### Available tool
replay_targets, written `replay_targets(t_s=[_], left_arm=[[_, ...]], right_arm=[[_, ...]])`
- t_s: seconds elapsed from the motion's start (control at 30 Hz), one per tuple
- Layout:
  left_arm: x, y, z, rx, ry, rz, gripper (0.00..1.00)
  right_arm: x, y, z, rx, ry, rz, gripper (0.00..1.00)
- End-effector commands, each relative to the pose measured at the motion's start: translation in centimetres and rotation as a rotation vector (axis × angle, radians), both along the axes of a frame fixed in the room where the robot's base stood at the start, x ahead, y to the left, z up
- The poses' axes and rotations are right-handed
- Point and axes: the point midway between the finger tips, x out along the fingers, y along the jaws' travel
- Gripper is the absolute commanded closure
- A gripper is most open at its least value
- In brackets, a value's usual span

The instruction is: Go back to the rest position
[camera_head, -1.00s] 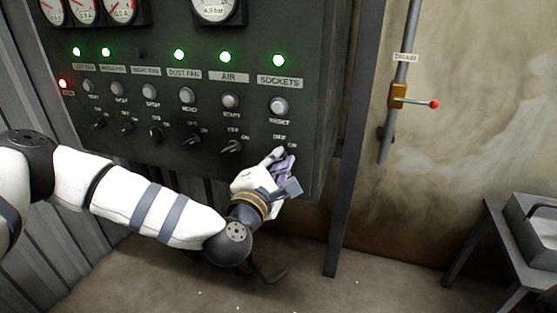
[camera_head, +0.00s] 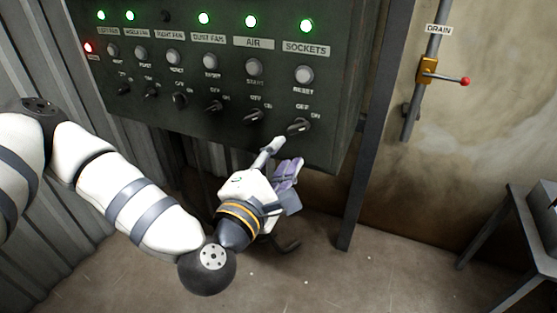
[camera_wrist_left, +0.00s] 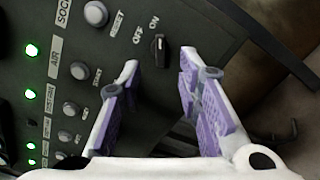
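My left gripper (camera_head: 283,160) is just below the lower right corner of the dark control panel (camera_head: 235,130). Its two fingers are spread apart with nothing between them; the left wrist view also shows the open gripper (camera_wrist_left: 160,75). The black SOCKETS rotary switch (camera_head: 298,126) is just beyond the fingertips, and it appears clear of them in the left wrist view (camera_wrist_left: 158,48). My left arm reaches in from the left below the panel. My right gripper is in neither view.
Green lamps, including the SOCKETS lamp (camera_head: 306,26), are lit; one lamp (camera_head: 166,16) is dark and a red lamp (camera_head: 88,47) glows at left. A dark post (camera_head: 372,130), a DRAIN valve (camera_head: 428,70) and a grey table (camera_head: 515,235) are to the right. Floor below is clear.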

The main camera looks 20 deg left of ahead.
Motion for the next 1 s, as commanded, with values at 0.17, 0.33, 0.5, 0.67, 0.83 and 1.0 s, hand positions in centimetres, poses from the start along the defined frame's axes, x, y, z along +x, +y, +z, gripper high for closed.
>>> replay_targets(t_s=[0.17, 0.33, 0.5, 0.67, 0.83, 1.0], left_arm=[[-1.8, 0.1, 0.0, -0.001, 0.001, 0.001, 0.68], [-1.9, 0.1, 0.0, 0.0, 0.0, 0.002, 0.68], [-1.8, 0.1, 0.0, 0.0, 0.0, 0.001, 0.68], [-2.4, -1.0, -1.1, 0.043, 0.04, -0.042, 0.68], [-9.4, -7.3, -10.1, 0.399, 0.328, -0.395, 0.68], [-23.0, -8.0, -19.7, 0.852, 0.631, -0.898, 0.68]], right_arm=[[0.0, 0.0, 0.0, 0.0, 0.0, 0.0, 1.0], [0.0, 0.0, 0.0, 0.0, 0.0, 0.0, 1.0], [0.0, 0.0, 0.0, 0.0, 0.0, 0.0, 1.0], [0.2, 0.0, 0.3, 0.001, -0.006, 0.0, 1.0], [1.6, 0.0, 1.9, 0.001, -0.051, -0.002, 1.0], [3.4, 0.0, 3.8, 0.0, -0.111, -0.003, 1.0]])
